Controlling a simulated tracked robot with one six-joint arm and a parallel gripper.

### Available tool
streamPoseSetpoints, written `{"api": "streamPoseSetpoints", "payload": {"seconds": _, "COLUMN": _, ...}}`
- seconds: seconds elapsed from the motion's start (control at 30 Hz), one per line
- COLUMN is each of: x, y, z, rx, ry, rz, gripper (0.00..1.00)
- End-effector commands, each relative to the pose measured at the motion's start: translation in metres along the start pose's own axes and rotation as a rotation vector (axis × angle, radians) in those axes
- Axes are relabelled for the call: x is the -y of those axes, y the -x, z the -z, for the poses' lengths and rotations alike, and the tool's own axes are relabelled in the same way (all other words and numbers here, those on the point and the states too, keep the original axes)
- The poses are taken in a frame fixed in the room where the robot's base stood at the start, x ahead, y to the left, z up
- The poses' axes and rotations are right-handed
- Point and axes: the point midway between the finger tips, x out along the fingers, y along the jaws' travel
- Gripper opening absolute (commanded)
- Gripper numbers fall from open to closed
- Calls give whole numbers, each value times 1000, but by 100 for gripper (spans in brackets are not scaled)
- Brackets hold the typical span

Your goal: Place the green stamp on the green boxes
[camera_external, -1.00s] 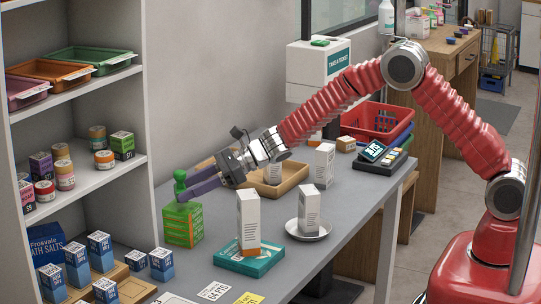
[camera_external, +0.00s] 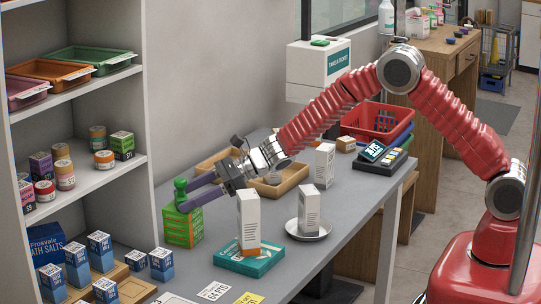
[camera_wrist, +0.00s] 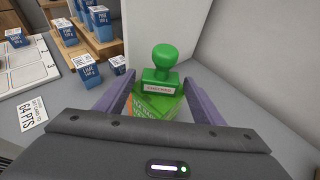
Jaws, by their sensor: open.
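The green stamp (camera_wrist: 164,62), with a round knob handle and a white label on its base, stands upright on top of the stacked green boxes (camera_external: 183,228). The stamp also shows in the external view (camera_external: 180,190). In the wrist view the boxes (camera_wrist: 155,106) are mostly hidden under the stamp. My gripper (camera_wrist: 160,100) is open, with its purple fingers on either side of the stamp and box stack. In the external view the fingers reach the stack top from the right; I cannot tell whether they touch anything.
A white carton (camera_external: 248,218) on a teal box (camera_external: 249,257) and another carton (camera_external: 309,208) on a saucer (camera_external: 308,232) stand right of the stack. Blue bath salts boxes (camera_external: 77,262) stand in front left. A grey shelf (camera_external: 98,183) rises at left.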

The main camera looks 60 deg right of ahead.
Motion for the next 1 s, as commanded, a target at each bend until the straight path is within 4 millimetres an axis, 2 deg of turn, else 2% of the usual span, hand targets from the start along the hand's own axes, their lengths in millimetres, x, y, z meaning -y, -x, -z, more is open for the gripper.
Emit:
{"api": "streamPoseSetpoints", "payload": {"seconds": 0.17, "x": 0, "y": 2, "z": -2, "rx": 0, "ry": 0, "rz": 1, "gripper": 62}}
{"api": "streamPoseSetpoints", "payload": {"seconds": 0.37, "x": 1, "y": 20, "z": -2, "rx": 0, "ry": -1, "rz": 1, "gripper": 62}}
{"api": "streamPoseSetpoints", "payload": {"seconds": 1.0, "x": 1, "y": 112, "z": -2, "rx": 0, "ry": 0, "rz": 2, "gripper": 62}}
